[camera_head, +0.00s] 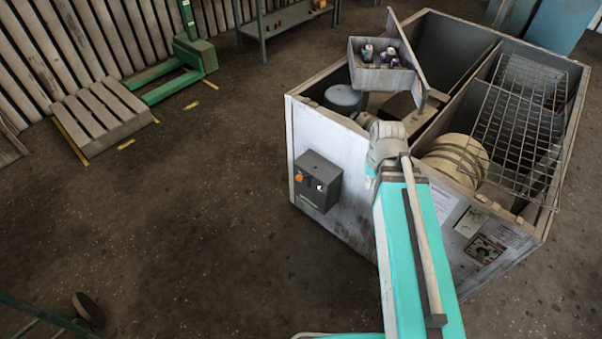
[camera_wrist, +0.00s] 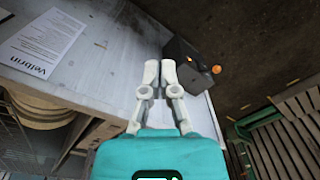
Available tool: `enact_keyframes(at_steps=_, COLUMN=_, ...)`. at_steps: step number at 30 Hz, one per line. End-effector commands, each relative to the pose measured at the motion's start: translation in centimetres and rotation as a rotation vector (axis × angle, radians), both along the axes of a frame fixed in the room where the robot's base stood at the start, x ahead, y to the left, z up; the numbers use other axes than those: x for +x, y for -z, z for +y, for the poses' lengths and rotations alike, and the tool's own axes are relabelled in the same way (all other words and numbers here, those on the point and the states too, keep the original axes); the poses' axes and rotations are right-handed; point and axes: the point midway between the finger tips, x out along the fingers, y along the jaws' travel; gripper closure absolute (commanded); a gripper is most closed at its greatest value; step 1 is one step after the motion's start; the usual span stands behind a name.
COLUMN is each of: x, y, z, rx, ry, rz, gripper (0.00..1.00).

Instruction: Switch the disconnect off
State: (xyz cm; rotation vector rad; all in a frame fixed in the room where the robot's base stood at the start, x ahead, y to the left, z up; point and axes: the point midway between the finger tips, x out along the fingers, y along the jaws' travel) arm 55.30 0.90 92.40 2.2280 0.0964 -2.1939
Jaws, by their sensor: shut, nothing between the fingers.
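A dark grey box (camera_head: 318,181), which looks like the disconnect, is fixed to the pale front panel of the blower housing (camera_head: 310,135). An orange knob (camera_head: 299,178) sits on its face, with a small pale mark to the right. In the wrist view the dark box (camera_wrist: 189,76) is just beyond my fingertips, and the orange knob (camera_wrist: 216,70) sticks out on its right side. My gripper (camera_wrist: 160,72) is shut and empty, fingers pointing toward the box. I cannot tell whether they touch it. In the head view my gripper is mostly hidden by my arm. The knob's switch position is unclear.
The open-topped housing holds a wire rack (camera_head: 520,130) at right and a tray of small items (camera_head: 383,72) above it. A label plate with a dial (camera_head: 485,249) is on the front panel's right. A pallet (camera_head: 100,115) lies far left. The floor left of the housing is clear.

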Motion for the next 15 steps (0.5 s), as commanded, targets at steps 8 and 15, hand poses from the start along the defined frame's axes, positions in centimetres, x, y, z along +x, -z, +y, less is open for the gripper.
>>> enact_keyframes(at_steps=8, x=6.2, y=4.8, z=3.2, rx=0.124, ry=-0.180, rz=-0.069, gripper=1.00)
enact_keyframes(at_steps=15, x=12.6, y=8.8, z=7.4, rx=0.259, ry=-0.392, rz=-0.177, gripper=1.00)
